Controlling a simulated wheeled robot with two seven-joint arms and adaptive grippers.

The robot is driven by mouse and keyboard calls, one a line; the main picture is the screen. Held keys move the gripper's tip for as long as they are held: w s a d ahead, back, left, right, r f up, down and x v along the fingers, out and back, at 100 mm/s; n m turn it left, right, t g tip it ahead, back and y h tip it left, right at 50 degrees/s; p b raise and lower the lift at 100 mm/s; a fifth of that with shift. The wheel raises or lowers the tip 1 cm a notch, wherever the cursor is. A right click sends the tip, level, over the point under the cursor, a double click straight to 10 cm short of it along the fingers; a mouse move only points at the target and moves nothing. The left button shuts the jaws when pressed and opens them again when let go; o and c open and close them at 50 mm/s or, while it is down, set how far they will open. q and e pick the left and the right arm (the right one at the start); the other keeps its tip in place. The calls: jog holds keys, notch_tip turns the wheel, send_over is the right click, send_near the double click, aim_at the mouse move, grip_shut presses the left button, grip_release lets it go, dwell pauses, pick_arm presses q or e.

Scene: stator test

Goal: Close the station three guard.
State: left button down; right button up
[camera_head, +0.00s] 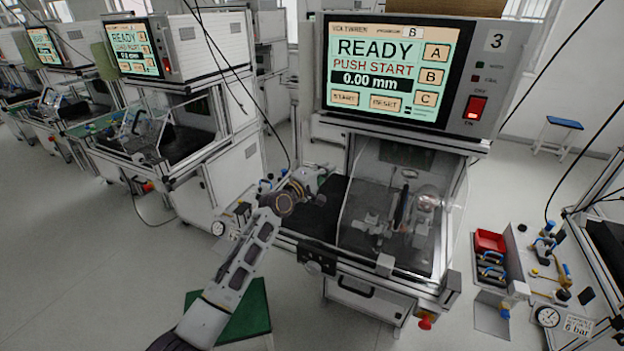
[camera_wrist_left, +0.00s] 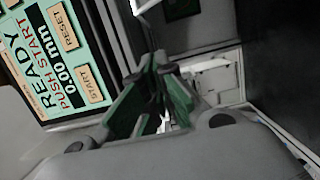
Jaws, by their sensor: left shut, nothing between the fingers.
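Station three (camera_head: 497,41) has the number 3 beside its screen, which reads READY, PUSH START, 0.00 mm. Its guard (camera_head: 385,215) is a clear panel at the front of the bay. The fixture shows through it, and dark bare surface shows left of its edge. How far the guard stands open I cannot tell. My left gripper (camera_head: 320,172) is shut and empty, just left of the guard's upper left edge; contact is unclear. In the left wrist view its green-padded fingers (camera_wrist_left: 152,98) point toward the machine, with the screen (camera_wrist_left: 52,62) at left. My right gripper is not in view.
A dark mat (camera_head: 316,210) lies left of the guard. Another station (camera_head: 190,110) stands to the left. A red bin (camera_head: 489,242) and a panel with a gauge (camera_head: 547,316) are at right. A green-topped stool (camera_head: 245,312) is below my left arm.

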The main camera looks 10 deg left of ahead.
pick_arm(q)
jog(key=v, duration=0.7)
jog(key=shift+b, duration=0.35)
jog(key=shift+s, duration=0.1)
